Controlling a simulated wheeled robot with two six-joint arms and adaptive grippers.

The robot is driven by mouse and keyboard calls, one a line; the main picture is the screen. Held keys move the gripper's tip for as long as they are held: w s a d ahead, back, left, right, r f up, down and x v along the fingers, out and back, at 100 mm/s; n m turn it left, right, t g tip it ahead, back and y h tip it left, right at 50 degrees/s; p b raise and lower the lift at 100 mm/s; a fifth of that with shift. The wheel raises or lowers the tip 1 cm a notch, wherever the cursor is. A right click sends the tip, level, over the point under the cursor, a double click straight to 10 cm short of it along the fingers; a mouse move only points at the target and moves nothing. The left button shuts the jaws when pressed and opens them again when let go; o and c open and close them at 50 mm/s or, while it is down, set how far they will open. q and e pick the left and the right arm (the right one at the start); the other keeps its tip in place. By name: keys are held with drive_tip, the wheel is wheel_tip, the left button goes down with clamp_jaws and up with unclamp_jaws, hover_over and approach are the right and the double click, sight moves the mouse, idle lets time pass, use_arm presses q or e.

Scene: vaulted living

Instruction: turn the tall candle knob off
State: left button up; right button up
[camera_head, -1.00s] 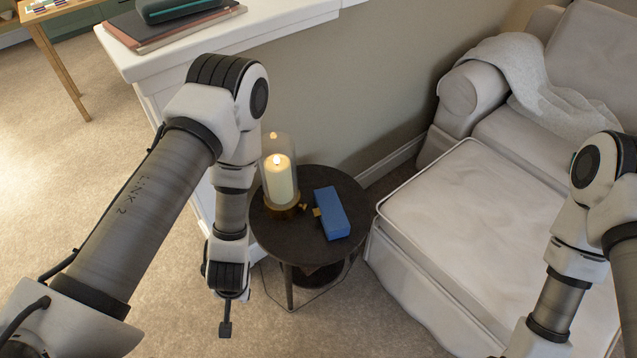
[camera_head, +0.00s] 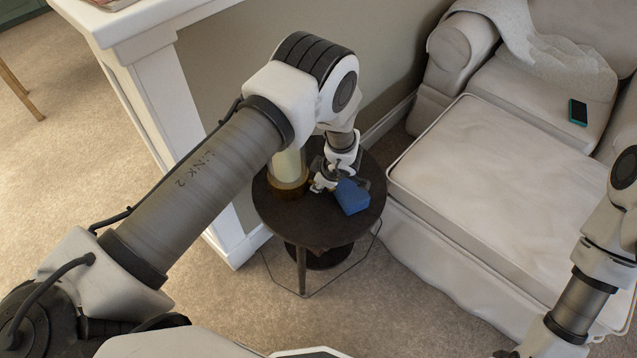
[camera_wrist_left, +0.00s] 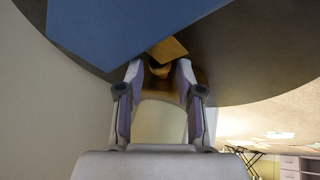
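The tall candle (camera_head: 288,163) stands upright on its wooden base (camera_head: 286,188) on the small dark round table (camera_head: 290,210). My left forearm hides its top and flame. My left gripper (camera_head: 322,184) is low beside the base's right side, between it and the blue box (camera_head: 352,197). In the left wrist view, its two fingers (camera_wrist_left: 159,72) are spread, with the small brown knob (camera_wrist_left: 158,68) between their tips. I see no clear contact with the knob. A golden tab (camera_wrist_left: 169,48) by the blue box is just beyond. My right gripper is out of view.
A white ledge (camera_head: 150,30) and its post stand left of the table. A pale footstool (camera_head: 480,190) and armchair are close on the right, with a phone (camera_head: 578,112) on the seat. Open carpet lies in front.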

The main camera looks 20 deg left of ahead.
use_arm(q)
drive_tip(key=shift+x, duration=0.8)
clamp_jaws()
drive_tip(key=shift+f+b, duration=0.15)
drive_tip(key=shift+b, duration=0.25)
drive_tip(key=t+b, duration=0.1)
drive_tip(key=b, duration=0.1)
drive_tip(key=t+b, duration=0.1)
drive_tip(key=b, duration=0.2)
drive_tip(key=shift+s+f+b, duration=0.25)
drive_tip(key=shift+b, duration=0.1)
drive_tip(key=shift+r+t+y, duration=0.2)
drive_tip(key=shift+t+y, duration=0.1)
drive_tip(key=shift+r+n, duration=0.1)
drive_tip(key=shift+n, duration=0.2)
